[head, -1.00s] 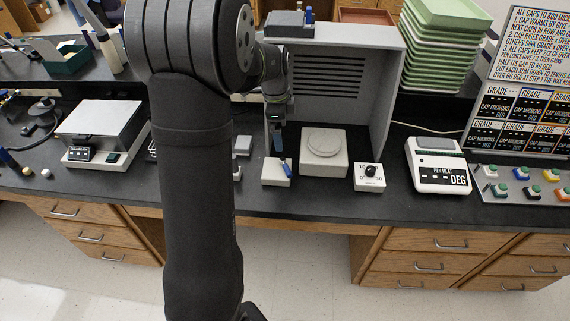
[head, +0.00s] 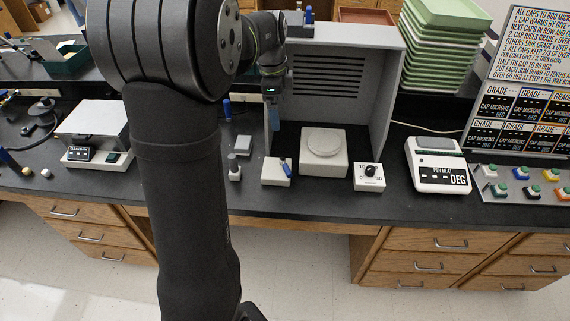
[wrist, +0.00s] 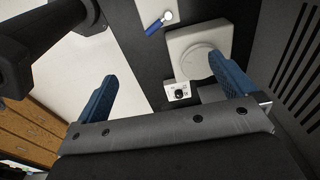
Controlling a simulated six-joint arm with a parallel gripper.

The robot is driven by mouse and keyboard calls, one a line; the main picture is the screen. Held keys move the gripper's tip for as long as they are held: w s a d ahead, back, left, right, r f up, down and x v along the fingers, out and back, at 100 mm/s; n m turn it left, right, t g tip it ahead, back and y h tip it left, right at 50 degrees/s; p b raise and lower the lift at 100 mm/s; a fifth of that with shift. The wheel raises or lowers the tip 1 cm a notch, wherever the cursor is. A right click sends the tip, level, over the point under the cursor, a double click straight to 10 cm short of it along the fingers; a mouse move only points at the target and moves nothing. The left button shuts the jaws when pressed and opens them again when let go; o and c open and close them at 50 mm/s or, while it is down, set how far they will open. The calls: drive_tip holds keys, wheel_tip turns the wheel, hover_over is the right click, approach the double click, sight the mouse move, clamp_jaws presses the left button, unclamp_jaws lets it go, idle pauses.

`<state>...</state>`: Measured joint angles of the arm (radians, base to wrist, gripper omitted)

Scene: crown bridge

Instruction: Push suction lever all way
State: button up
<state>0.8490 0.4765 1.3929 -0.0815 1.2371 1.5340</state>
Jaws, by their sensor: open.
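A small white box with a blue-handled lever (head: 286,165) sits on the black bench in front of the grey hood's left side. I take this to be the suction lever. In the wrist view its blue handle (wrist: 156,27) lies near the top, tilted, with a pale round knob end. My gripper (head: 274,121) hangs behind and above the lever box, apart from it. In the wrist view my gripper (wrist: 163,85) has its two blue fingers spread wide with nothing between them.
A white block with a round plate (head: 323,150) stands right of the lever box inside the grey hood (head: 395,85). A white dial box (head: 369,177) is further right. A small bottle (head: 235,170) and grey block (head: 243,145) stand left. The hood's side walls are close.

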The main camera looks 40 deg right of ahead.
wheel_tip(320, 180, up, 2)
drive_tip(key=shift+a+r, duration=0.1)
drive_tip(key=shift+r, duration=0.1)
drive_tip(key=shift+c, duration=0.4)
drive_tip(key=c, duration=1.3)
drive_tip(key=shift+o, duration=0.2)
drive_tip(key=n+y, duration=0.2)
drive_tip(key=n, duration=2.1)
approach(288, 169)
drive_tip(key=shift+t, duration=0.3)
drive_tip(key=f, duration=0.8)
drive_tip(key=shift+s+a+f, duration=0.1)
drive_tip(key=shift+a+f, duration=0.15)
drive_tip(key=shift+a, duration=0.15)
